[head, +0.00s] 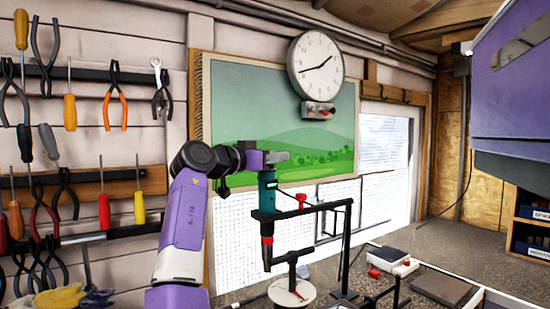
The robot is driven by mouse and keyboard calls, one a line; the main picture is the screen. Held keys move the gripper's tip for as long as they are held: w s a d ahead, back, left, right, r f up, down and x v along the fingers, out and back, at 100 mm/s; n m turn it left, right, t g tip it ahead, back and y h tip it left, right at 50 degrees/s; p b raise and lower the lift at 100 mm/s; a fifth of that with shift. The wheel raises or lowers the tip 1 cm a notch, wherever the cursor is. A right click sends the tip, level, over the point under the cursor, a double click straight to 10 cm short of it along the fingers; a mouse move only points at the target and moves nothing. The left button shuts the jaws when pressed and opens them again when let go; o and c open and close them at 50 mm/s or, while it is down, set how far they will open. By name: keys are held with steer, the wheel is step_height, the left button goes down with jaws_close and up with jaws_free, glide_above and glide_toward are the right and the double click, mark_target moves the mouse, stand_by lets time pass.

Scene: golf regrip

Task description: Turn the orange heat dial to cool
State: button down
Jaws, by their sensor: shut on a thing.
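My gripper (275,158) is at the end of my purple arm, in the middle of the head view. It is shut on the top end of an upright teal tool (268,200), or on a small part there. The tool has a dark band and stands at the left end of a black frame (320,207). A red part (267,241) with a dark tip shows below the frame, in line with the tool. I cannot make out an orange dial; it may be hidden by the gripper's jaws.
A red knob (302,202) sticks up from the frame just right of the tool. A round pale plate (291,292) stands below on the bench. Small red and white items (391,262) lie to the right. Hand tools hang on the left wall. A wall clock (316,64) hangs behind.

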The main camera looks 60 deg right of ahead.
steer(key=shift+f, duration=0.1)
steer(key=shift+w+a+n+t+y, duration=0.15)
steer(key=shift+w+n+t, duration=0.2)
steer(key=shift+n+t, duration=1.45)
steer(key=shift+w+d+n+t+y, duration=0.1)
steer(key=shift+w+n+t+y, duration=0.2)
steer(key=shift+n+t, duration=1.5)
steer(key=shift+w+a+n+t+y, duration=0.1)
steer(key=shift+w+n+t, duration=0.45)
steer(key=shift+t, duration=2.35)
steer(key=shift+n, duration=0.25)
steer(key=c, duration=1.1)
jaws_free()
steer(key=shift+s, duration=0.1)
